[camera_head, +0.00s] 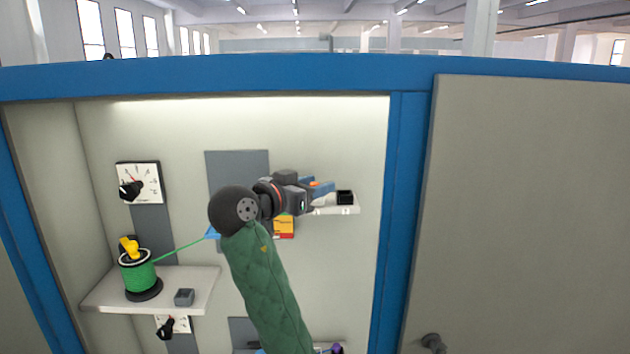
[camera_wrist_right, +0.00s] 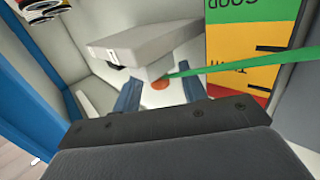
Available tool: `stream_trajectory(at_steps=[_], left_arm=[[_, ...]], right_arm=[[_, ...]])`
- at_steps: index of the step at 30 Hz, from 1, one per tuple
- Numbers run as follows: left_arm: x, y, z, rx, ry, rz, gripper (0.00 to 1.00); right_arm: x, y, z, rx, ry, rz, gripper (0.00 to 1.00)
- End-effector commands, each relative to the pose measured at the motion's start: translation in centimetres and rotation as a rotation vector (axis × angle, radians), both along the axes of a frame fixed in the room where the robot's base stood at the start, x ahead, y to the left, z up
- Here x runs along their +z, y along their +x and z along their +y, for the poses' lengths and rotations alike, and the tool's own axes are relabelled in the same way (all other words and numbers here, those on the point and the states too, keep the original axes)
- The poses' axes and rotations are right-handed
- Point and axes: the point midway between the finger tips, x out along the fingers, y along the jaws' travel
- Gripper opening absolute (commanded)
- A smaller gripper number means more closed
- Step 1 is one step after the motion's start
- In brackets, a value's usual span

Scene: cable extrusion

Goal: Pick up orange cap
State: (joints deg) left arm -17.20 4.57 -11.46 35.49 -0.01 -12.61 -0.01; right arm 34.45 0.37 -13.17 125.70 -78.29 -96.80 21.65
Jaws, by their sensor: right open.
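The orange cap (camera_wrist_right: 160,85) is a small round disc in the right wrist view, lying on a pale surface below a grey block. It lies between the two blue fingers of my right gripper (camera_wrist_right: 162,92), which are apart with gaps on both sides. In the head view a small orange spot (camera_head: 315,184), likely the cap, shows at the blue fingers of my right gripper (camera_head: 322,189), above a small white shelf (camera_head: 335,210). The cap's sides and any contact with the fingers are hard to see. My left gripper is not in view.
A green cable (camera_wrist_right: 245,67) crosses close to the cap from the right. A grey block (camera_wrist_right: 150,40) and a coloured gauge panel (camera_wrist_right: 240,50) stand close by. A black box (camera_head: 345,197) sits on the shelf. A green spool (camera_head: 138,275) stands lower left.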

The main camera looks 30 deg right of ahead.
Motion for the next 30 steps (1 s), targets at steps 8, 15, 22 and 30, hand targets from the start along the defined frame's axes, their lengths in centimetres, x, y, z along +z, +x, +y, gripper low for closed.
stream_trajectory(at_steps=[8, 15, 22, 30], left_arm=[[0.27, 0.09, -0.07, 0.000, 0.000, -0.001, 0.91], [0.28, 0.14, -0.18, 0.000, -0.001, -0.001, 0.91], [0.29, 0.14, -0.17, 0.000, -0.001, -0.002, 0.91], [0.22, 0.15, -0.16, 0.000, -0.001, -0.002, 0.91]], right_arm=[[-0.13, 0.14, -0.41, 0.000, 0.001, 0.000, 0.42], [-0.11, 0.14, -0.39, 0.000, 0.001, 0.000, 0.09], [-0.10, 0.14, -0.39, 0.000, 0.001, 0.000, 0.00], [-0.03, 0.26, -0.54, 0.000, 0.000, 0.000, 0.00]])
